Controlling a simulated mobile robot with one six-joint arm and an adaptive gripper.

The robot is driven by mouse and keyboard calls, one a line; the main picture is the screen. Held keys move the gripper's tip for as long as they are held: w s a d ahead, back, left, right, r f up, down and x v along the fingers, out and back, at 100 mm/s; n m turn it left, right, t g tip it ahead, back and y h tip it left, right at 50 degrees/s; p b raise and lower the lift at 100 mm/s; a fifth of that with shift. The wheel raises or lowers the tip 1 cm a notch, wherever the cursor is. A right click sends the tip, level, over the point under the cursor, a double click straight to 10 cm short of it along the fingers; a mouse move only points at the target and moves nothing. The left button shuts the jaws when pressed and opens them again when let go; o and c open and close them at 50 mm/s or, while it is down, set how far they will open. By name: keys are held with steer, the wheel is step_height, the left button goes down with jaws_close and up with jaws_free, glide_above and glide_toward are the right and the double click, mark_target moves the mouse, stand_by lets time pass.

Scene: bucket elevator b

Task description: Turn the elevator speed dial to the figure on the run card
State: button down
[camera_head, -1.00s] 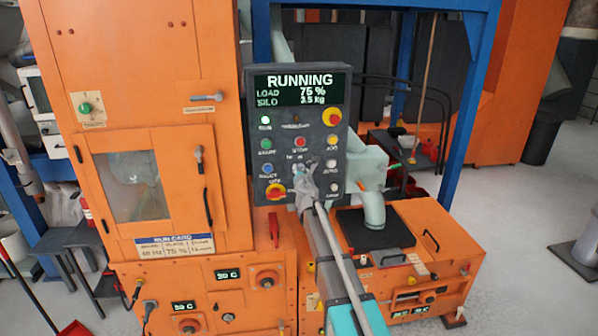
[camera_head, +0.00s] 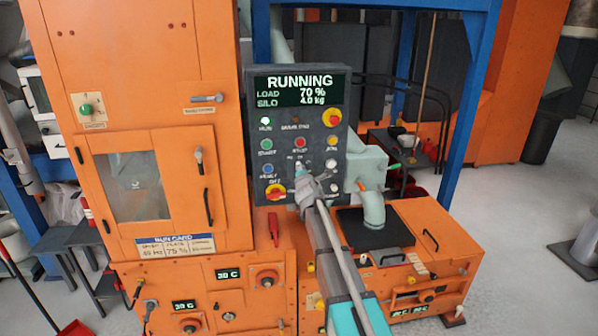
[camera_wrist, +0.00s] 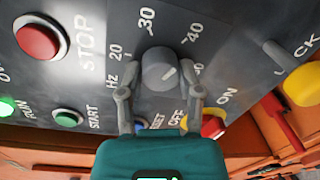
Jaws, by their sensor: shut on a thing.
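The speed dial (camera_wrist: 160,68) is a round grey knob on the dark control panel. My gripper (camera_wrist: 160,88) has one finger on each side of it and is shut on it. In the wrist view the scale around it shows 20, 30, 40 and a further mark at the right, with Hz at the left. A pale pointer line lies right of the knob's middle; its exact figure is hard to read. In the head view my gripper (camera_head: 313,190) hides the dial. The run card (camera_head: 176,246) is on the orange cabinet, showing a blurred Hz figure and 75 %.
The panel display (camera_head: 299,90) reads RUNNING, load 70 %, silo 4.0 kg. Close to the dial are a red STOP button (camera_wrist: 38,40), a green START button (camera_wrist: 68,116), and a red-and-yellow OFF/ON switch (camera_wrist: 212,127). A yellow knob (camera_wrist: 303,85) is at the right.

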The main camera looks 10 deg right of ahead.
steer(key=shift+m, duration=0.4)
steer(key=shift+c, duration=1.3)
jaws_free()
steer(key=shift+s, duration=0.1)
